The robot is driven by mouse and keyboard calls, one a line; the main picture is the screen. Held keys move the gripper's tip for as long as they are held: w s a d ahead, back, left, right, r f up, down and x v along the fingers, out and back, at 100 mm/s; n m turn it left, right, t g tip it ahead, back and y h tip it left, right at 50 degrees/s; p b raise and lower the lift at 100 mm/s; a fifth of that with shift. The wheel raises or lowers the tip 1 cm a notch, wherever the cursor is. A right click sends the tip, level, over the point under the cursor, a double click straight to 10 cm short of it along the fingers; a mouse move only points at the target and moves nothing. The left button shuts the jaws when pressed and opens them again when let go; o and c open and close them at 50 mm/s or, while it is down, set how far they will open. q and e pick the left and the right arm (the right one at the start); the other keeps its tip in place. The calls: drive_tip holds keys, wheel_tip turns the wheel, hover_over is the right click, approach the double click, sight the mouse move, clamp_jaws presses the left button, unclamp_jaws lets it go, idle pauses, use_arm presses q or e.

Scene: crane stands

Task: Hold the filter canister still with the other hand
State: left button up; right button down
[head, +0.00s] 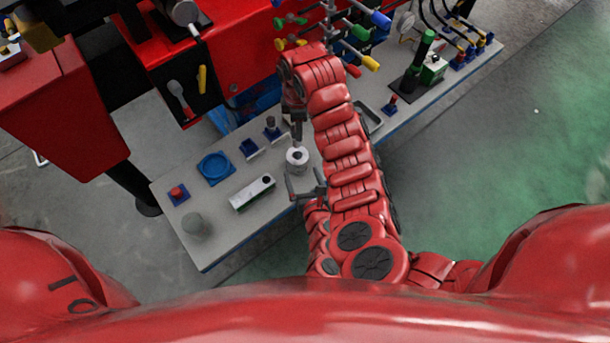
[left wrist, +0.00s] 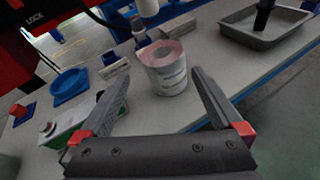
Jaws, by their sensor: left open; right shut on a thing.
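The filter canister (head: 297,160) is a white cylinder standing upright on the grey bench. In the left wrist view the canister (left wrist: 167,78) shows a pinkish top with a round hole and printing on its side. My left gripper (head: 305,183) is open on the near side of it. In the left wrist view the left gripper's fingers (left wrist: 161,77) point at the canister, one to each side, with visible gaps. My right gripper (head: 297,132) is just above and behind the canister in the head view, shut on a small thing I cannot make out.
On the bench (head: 225,243) are a blue round dish (head: 215,168), a white-and-green box (head: 252,193), a grey translucent cup (head: 196,226) and a red button (head: 177,193). A grey tray (left wrist: 265,30) lies to the right in the left wrist view. Red machinery (head: 180,50) stands behind.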

sight(298, 155)
use_arm(q)
drive_tip(key=shift+d+n, duration=0.3)
drive_tip(key=shift+n, duration=0.4)
drive_tip(key=shift+w+f, duration=0.15)
drive_tip(key=shift+w, duration=0.05)
drive_tip(key=x, duration=0.9)
drive_tip(key=shift+w+a, duration=0.1)
drive_tip(key=shift+w, duration=0.05)
drive_tip(key=shift+w+f, duration=0.4)
drive_tip(key=shift+w, duration=0.05)
drive_tip(key=shift+w+a+f, duration=0.2)
drive_tip(key=shift+w+a, duration=0.05)
drive_tip(key=shift+w, duration=0.3)
clamp_jaws()
